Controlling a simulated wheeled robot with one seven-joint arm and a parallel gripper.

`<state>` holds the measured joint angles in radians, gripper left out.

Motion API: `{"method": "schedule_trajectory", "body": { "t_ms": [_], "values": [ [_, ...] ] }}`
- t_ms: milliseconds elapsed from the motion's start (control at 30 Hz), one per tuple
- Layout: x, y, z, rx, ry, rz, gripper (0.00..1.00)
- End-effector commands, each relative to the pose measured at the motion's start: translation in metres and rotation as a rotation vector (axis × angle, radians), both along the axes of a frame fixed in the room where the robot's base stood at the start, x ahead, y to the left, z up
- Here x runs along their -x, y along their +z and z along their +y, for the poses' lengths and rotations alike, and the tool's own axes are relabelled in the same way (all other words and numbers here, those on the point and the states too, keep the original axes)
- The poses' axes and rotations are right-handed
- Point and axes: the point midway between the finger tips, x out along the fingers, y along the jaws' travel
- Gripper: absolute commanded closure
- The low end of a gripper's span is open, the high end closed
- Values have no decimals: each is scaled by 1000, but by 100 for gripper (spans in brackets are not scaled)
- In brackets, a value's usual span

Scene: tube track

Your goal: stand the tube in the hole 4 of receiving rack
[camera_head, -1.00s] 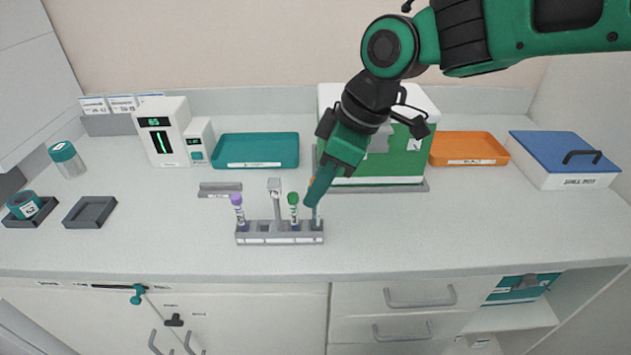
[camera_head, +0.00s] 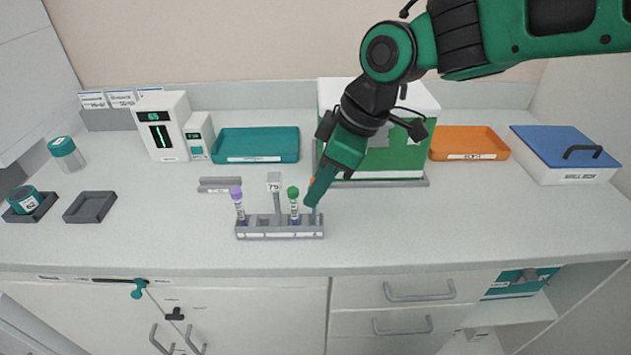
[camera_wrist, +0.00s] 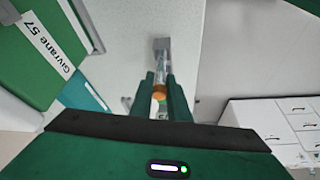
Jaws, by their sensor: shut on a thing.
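The receiving rack (camera_head: 280,236) is a grey rack near the counter's front edge. A purple-capped tube (camera_head: 238,204) stands at its left end and a green-capped tube (camera_head: 294,204) stands right of the middle. My gripper (camera_head: 313,202) is over the rack's right end, tilted, just right of the green cap. In the wrist view its fingers are shut on a clear tube with an orange cap (camera_wrist: 159,92). The tube's lower end points at the grey rack (camera_wrist: 161,43). In the head view my fingers mostly hide this tube, and I cannot tell how deep it sits in the right-end hole.
A small sign post (camera_head: 275,185) stands just behind the rack. A green box (camera_head: 395,160) is behind my gripper. A teal tray (camera_head: 257,158), an orange tray (camera_head: 470,155) and a blue-lidded box (camera_head: 565,180) stand farther back. The counter right of the rack is clear.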

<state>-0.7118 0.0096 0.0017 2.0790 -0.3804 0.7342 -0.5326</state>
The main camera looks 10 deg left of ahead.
Motion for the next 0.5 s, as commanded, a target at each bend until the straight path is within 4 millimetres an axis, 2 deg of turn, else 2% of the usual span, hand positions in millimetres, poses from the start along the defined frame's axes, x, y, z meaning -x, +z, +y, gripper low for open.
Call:
{"method": "schedule_trajectory", "body": {
  "t_ms": [433,467,500],
  "values": [
    [0,-5,0,0,0,0,97],
    [0,-5,0,0,0,0,80],
    [0,-5,0,0,0,0,70]
  ]
}}
